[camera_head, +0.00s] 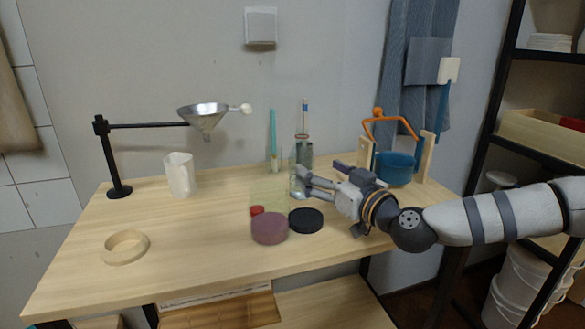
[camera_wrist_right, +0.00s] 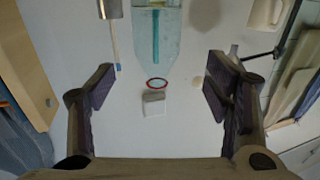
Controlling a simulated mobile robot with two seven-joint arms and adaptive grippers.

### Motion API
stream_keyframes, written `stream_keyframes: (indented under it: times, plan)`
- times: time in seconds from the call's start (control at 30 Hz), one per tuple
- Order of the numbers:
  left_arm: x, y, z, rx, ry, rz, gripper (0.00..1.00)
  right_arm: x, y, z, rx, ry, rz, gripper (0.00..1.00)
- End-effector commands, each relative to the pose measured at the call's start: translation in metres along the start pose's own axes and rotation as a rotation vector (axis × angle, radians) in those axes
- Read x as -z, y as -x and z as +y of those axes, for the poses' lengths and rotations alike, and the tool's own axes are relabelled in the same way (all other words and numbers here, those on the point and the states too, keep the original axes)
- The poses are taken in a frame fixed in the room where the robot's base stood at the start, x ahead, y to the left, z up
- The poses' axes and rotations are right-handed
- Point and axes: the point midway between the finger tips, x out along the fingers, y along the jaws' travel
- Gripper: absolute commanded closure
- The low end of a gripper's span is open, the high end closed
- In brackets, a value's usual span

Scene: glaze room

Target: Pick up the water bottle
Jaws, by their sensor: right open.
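The water bottle is a clear, pale green-blue bottle with a red ring at its neck. It stands upright on the table in the head view (camera_head: 303,148), its lower part partly hidden by my right gripper. In the right wrist view the bottle (camera_wrist_right: 172,45) appears upside down at the top centre, with a teal stick seen through it. My right gripper (camera_head: 299,182) is open and empty, close to the bottle. In its wrist view its fingers (camera_wrist_right: 158,88) lie left and right of the bottle's line. I see no finger contact. My left gripper is out of view.
A purple round block (camera_head: 269,229), a black disc (camera_head: 306,220) and a small red piece (camera_head: 257,210) lie in front. A jar with a teal brush (camera_head: 274,160) stands left of the bottle. A blue tub (camera_head: 394,170) stands right. A white pitcher (camera_head: 180,175) stands further left.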

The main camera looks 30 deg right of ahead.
Motion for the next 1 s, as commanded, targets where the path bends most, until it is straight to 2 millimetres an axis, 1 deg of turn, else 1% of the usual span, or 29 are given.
stream_keyframes:
  times: [0.03,0.1,0.27,0.43,0.53,0.73,0.77,0.8,0.87,0.9,0.97,1.0]
  plan:
    - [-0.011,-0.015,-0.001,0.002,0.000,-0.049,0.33,-0.021,-0.013,0.000,0.001,0.001,-0.029,0.29]
    - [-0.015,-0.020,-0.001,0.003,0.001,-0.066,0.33,-0.019,-0.025,0.000,0.000,0.001,-0.026,0.29]
    - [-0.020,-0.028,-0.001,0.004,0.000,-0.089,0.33,-0.015,-0.046,0.001,0.001,-0.001,-0.021,0.29]
    - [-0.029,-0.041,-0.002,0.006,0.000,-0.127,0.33,-0.015,-0.078,0.004,0.000,0.000,-0.020,0.29]
    - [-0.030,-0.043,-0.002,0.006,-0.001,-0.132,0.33,-0.012,-0.087,0.004,0.001,-0.003,-0.016,0.29]
    - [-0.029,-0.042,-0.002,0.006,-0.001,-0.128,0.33,-0.007,-0.088,0.004,0.001,-0.004,-0.011,0.29]
    - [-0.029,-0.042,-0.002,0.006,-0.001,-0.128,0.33,-0.007,-0.088,0.004,0.001,-0.004,-0.011,0.33]
    - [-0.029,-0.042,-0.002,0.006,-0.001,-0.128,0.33,-0.007,-0.087,0.004,0.001,-0.004,-0.011,0.42]
    - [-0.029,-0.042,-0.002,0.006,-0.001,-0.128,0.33,-0.007,-0.087,0.004,0.001,-0.004,-0.011,0.56]
    - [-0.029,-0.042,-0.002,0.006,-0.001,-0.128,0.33,-0.008,-0.087,0.004,0.001,-0.003,-0.011,0.65]
    - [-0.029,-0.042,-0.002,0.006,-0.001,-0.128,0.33,-0.008,-0.087,0.004,0.001,-0.003,-0.011,0.78]
    - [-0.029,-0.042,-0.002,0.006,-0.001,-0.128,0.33,-0.008,-0.087,0.004,0.001,-0.003,-0.012,0.87]
